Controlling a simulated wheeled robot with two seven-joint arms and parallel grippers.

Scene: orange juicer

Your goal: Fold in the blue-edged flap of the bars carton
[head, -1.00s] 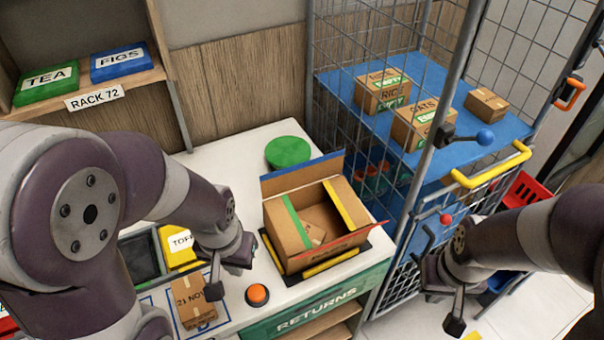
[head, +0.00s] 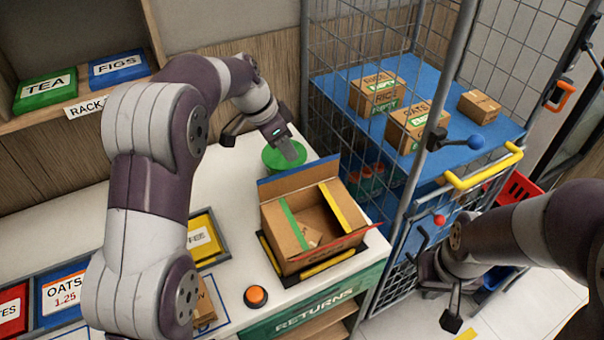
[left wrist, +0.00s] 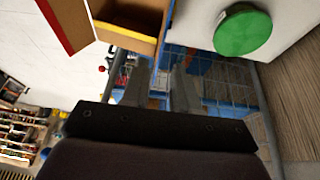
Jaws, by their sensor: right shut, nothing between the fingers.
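The open bars carton (head: 310,240) sits on the white counter. Its blue-edged flap (head: 300,179) stands up along the back edge, tilted outward. The green-edged flap (head: 294,224) and yellow-edged flap (head: 331,206) are at the left and right sides, and a red edge shows at the front. My left gripper (head: 262,147) is open and empty, behind the carton near the green disc (head: 276,160). Its fingers (left wrist: 160,85) show apart in the left wrist view, beside part of the carton (left wrist: 125,38). My right gripper (head: 452,318) is shut and empty, right of the counter.
A wire cage trolley (head: 400,190) with a blue shelf of small boxes stands right of the carton. An orange button (head: 256,295) is at the front left. A shelf (head: 85,95) with tea and figs boxes is at the back left.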

